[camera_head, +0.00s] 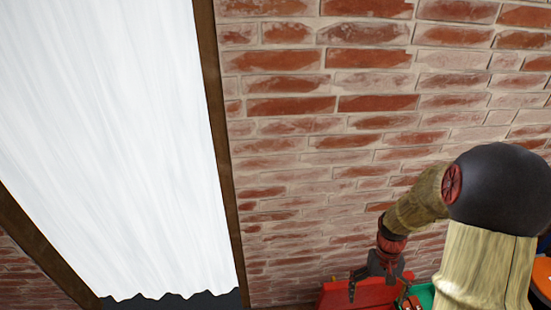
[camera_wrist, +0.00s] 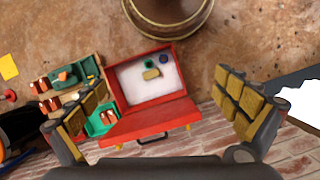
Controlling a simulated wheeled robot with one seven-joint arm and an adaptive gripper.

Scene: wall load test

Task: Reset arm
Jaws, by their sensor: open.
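My arm is at the lower right in the head view, bent, with my gripper (camera_head: 376,272) low in front of the brick wall. In the wrist view my gripper (camera_wrist: 158,125) shows its two padded fingers wide apart at left and right, with nothing between the pads. Beyond and below the fingers stands an open red case (camera_wrist: 150,122) with a white inside, holding a few small items. Part of the red case also shows at the bottom of the head view (camera_head: 340,295), partly hidden by my gripper.
A wooden tray (camera_wrist: 88,68) with small coloured items stands left of the case, and a green container (camera_wrist: 101,121) is beside it. A large round brown object (camera_wrist: 168,18) is at the top. A brick wall (camera_head: 330,130) and white curtain (camera_head: 110,140) fill the head view.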

